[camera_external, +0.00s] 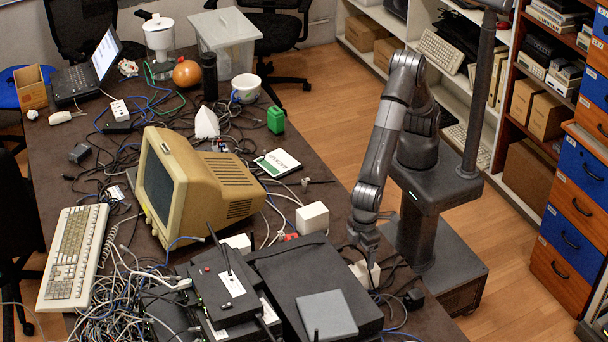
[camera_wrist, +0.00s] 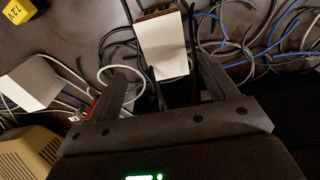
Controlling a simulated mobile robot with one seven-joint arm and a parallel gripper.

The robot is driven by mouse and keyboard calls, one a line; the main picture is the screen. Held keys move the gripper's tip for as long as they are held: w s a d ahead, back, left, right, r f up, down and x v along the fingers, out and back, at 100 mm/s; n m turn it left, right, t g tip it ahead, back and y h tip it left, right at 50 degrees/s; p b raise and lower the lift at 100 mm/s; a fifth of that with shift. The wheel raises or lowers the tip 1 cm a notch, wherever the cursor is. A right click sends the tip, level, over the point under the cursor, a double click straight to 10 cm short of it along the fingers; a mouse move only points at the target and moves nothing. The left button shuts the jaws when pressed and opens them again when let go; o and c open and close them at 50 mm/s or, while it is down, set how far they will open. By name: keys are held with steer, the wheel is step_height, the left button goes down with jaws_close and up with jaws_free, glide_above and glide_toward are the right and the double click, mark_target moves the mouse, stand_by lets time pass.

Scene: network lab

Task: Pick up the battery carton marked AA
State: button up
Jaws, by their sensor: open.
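I cannot read an AA marking on any carton. A small white box (camera_external: 361,275) stands on the table's right edge below my gripper (camera_external: 366,256). In the wrist view, a white box (camera_wrist: 164,48) with a brownish far end lies ahead, between the open fingers of my gripper (camera_wrist: 163,66). A gap shows on each side, and nothing is held. Another white box (camera_external: 312,217) stands further left on the table; a similar white box (camera_wrist: 33,84) shows at the left of the wrist view. Which is the AA carton, I cannot tell.
Loose cables (camera_wrist: 255,50) surround the box. A large flat black case (camera_external: 300,268) lies beside it, left of my gripper. A beige monitor (camera_external: 190,185) stands further left. A yellow block marked 12V (camera_wrist: 20,11) and a green box (camera_external: 276,120) are apart from my gripper.

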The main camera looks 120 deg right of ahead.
mark_target(363, 268)
step_height(363, 268, down, 3)
steer(key=shift+f, duration=0.1)
steer(key=shift+s+a+f, duration=0.1)
steer(key=shift+a+f, duration=0.1)
steer(key=shift+f, duration=1.1)
steer(key=shift+s+a+f, duration=0.1)
steer(key=shift+a+f, duration=0.05)
steer(key=shift+f, duration=1.15)
steer(key=shift+c, duration=0.6)
steer(key=c, duration=1.1)
